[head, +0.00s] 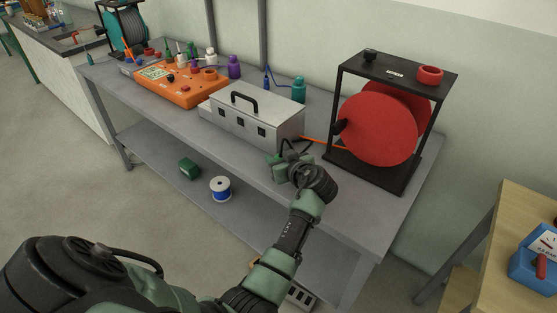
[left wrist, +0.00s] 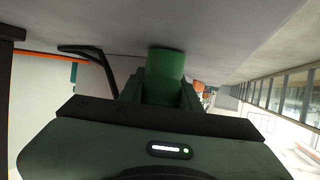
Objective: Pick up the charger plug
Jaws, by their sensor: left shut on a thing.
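My left gripper (head: 283,161) is over the front edge of the workbench, just in front of the right end of the grey metal box. In the left wrist view, the gripper (left wrist: 160,95) is shut on a dark green cylindrical piece (left wrist: 165,68). I cannot tell for sure whether this piece is the charger plug. In the head view, the gripper hides most of it. A black bent bar or cable (left wrist: 85,49) shows left of the fingers in the wrist view. My right gripper is in neither view.
The grey metal box (head: 262,122) with a black handle stands behind the gripper. A black frame with a red reel (head: 378,130) stands to its right. An orange panel (head: 177,85) is further left. A green block (head: 189,168) and a blue-and-white spool (head: 220,188) are on the lower shelf.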

